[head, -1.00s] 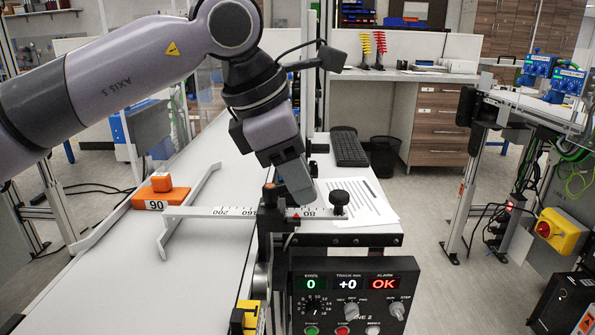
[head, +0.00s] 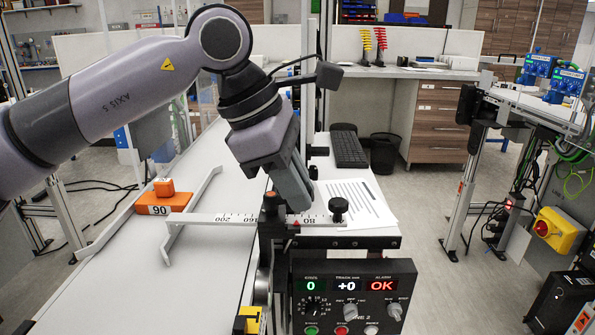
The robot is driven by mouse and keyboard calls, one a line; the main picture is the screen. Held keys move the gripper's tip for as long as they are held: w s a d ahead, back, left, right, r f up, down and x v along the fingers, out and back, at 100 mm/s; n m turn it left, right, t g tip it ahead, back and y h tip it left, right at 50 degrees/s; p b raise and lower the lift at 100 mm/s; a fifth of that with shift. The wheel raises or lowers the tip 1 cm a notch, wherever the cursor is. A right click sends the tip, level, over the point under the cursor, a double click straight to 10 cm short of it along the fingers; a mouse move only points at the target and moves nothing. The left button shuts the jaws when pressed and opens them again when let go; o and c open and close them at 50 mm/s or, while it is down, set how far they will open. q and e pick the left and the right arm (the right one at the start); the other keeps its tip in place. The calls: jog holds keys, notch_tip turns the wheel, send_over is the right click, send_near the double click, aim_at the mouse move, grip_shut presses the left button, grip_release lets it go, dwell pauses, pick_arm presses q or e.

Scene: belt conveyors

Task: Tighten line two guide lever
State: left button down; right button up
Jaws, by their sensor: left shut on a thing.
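My left gripper (head: 297,208) comes in from the upper left and points down at the clamp on the belt's right edge. It is shut on the guide lever, which the fingers mostly hide. The black clamp (head: 271,212) with an orange top stands just left of the fingertips. The white scale bar (head: 236,218) of the guide runs through it, with a red mark near the fingers and a black knob (head: 339,205) at its right end. The light guide rail (head: 192,217) lies over the belt. My right gripper is not in view.
An orange block marked 90 (head: 165,203) sits on the conveyor belt (head: 150,285) left of the rail. The line two control panel (head: 353,298) shows 0, +0 and a red OK. A keyboard (head: 348,149) and a printed sheet (head: 352,200) lie behind the bar.

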aim_at(265, 195)
pick_arm(q)
jog(key=shift+s+a+r+m+g+p, duration=0.1)
jog(key=shift+s+m+g+p, duration=0.15)
jog(key=shift+m, duration=0.25)
jog(key=shift+s+r+m+g+p, duration=0.15)
jog(key=shift+m+p, duration=0.15)
jog(key=shift+m, duration=0.2)
jog(key=m+g+p, duration=0.1)
jog(key=m, duration=0.2)
jog(key=s+a+m+g+p, duration=0.1)
jog(key=m+p, duration=0.1)
jog(key=m, duration=0.1)
jog(key=a+m+g+y+p, duration=0.1)
jog(key=m+g, duration=0.1)
jog(key=m, duration=0.2)
jog(key=shift+s+a+f+p, duration=0.15)
jog(key=shift+s+f+p, duration=0.05)
jog(key=shift+s+p, duration=0.1)
jog(key=shift+a+m+g+y+p, duration=0.25)
jog(key=shift+a+m+y, duration=0.1)
jog(key=shift+m, duration=0.6)
jog(key=shift+a+m+g+y+p, duration=0.25)
jog(key=shift+m+y, duration=0.1)
jog(key=shift+m, duration=0.6)
jog(key=c, duration=1.1)
grip_release()
